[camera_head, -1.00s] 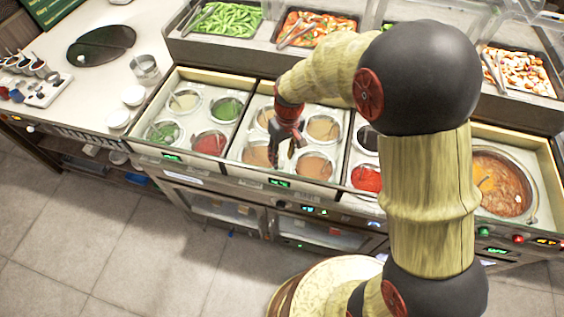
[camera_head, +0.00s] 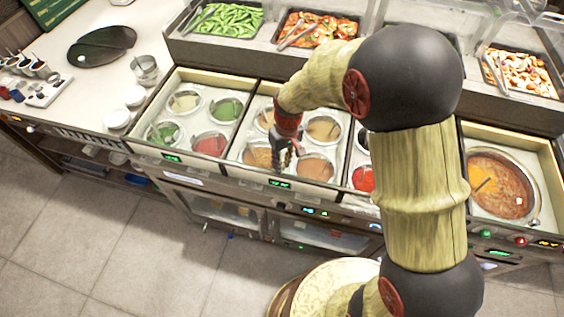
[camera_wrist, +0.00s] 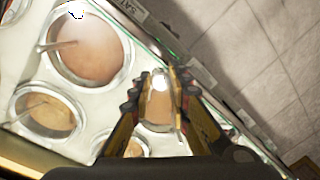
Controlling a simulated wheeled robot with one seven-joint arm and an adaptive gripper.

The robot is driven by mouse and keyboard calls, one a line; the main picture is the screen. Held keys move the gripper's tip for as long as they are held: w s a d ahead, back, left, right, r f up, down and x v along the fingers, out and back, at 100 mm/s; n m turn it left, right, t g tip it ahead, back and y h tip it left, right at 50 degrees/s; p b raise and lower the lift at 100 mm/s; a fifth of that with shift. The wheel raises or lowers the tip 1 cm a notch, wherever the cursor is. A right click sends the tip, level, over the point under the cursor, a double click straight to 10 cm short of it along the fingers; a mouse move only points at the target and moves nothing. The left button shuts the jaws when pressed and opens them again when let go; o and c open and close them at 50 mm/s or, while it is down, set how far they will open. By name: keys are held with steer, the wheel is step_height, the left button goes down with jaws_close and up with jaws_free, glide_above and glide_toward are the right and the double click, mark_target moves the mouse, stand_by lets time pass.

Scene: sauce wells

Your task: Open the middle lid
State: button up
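The middle sauce well (camera_head: 237,150) holds several round pots of brown and tan sauce. No separate lid stands out over it, and a clear one is hard to make out. My gripper (camera_head: 281,160) points down at the front part of this well, near its front edge. In the wrist view, my gripper (camera_wrist: 160,80) has its two fingers close together with a narrow gap. Something bright and brownish shows in the gap; I cannot tell if the fingers touch it. A pot of brown sauce (camera_wrist: 90,48) with a ladle is beside the fingers.
The left well (camera_head: 150,112) holds green, red and pale sauces. The right well has a red sauce (camera_head: 363,180), partly hidden by my arm. A large soup pot (camera_head: 500,185) is further right. Food trays (camera_head: 232,20) line the back. Floor (camera_head: 130,235) is clear in front.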

jaws_close()
stand_by(0.3)
